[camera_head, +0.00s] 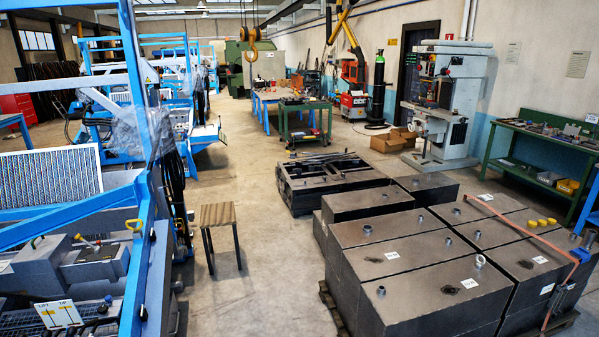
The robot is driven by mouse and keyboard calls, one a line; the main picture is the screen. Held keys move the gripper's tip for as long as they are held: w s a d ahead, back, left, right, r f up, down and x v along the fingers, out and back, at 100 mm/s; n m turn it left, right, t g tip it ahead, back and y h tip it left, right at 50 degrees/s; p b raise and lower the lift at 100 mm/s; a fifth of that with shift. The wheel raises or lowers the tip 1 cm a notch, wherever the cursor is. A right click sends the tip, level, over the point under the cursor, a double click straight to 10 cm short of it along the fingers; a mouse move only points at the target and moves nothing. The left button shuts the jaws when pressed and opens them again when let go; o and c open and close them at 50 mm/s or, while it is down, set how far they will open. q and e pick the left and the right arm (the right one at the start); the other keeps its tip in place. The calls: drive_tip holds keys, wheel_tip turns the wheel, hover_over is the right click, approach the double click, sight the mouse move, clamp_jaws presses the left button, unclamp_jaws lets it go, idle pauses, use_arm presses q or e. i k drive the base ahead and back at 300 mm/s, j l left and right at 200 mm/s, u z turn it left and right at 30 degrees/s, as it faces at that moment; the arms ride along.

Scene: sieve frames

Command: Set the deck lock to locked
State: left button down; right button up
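A blue machine frame (140,110) stands at the left. Neither of my grippers is in view.
A wooden-topped stool (218,214) stands on open concrete floor (262,255) beside the frame. Dark metal blocks (410,250) on pallets fill the right foreground. A green workbench (540,140) and a drill press (445,95) stand at the right wall. A yellow crane hook (251,55) hangs behind.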

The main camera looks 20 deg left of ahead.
sight(86, 242)
drive_tip(key=i+j+u, duration=0.25)
drive_tip(key=i+u, duration=0.2)
drive_tip(key=i, duration=0.25)
drive_tip(key=i+u, duration=0.45)
drive_tip(key=i, duration=0.25)
drive_tip(key=i+l+u, duration=0.15)
drive_tip(key=i+u, duration=0.3)
drive_tip(key=i, duration=0.25)
drive_tip(key=i+u, duration=0.4)
drive_tip(key=i+l+u, duration=0.2)
drive_tip(key=i+u, duration=0.15)
drive_tip(key=i, duration=0.25)
drive_tip(key=i+l+u, duration=0.4)
drive_tip(key=i+j, duration=0.1)
